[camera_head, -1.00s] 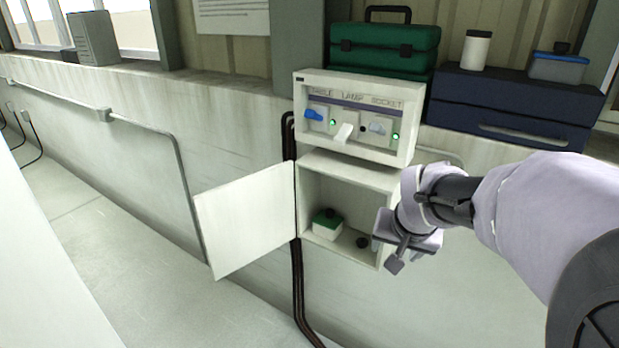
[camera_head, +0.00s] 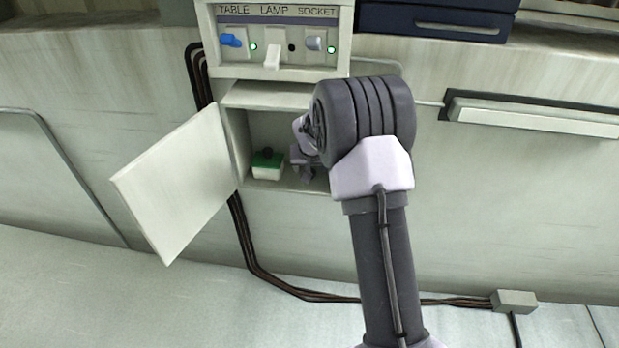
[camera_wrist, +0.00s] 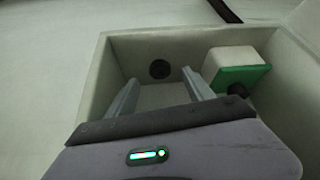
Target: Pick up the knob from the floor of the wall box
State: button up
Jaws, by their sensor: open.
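The wall box (camera_head: 290,96) is open at the front, below the switch panel. The knob (camera_wrist: 160,69) is a small dark round piece on the box floor in the wrist view, near the far wall. In the head view my arm hides it. My gripper (camera_wrist: 163,88) is open, and its two fingers reach into the box with the knob beyond and between their tips, apart from both. In the head view my gripper (camera_head: 304,165) shows partly at the box's opening, its fingers unclear.
A white box with a green lid (camera_wrist: 238,72) and dark top knob stands close to the right finger; it also shows in the head view (camera_head: 267,164). The box's door (camera_head: 180,185) hangs open to the left. The switch panel (camera_head: 275,42) juts out above.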

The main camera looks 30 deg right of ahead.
jog(key=b+x, duration=0.2)
jog(key=x, duration=0.3)
jog(key=shift+f, duration=0.1)
jog(key=shift+c, duration=0.2)
grip_shut()
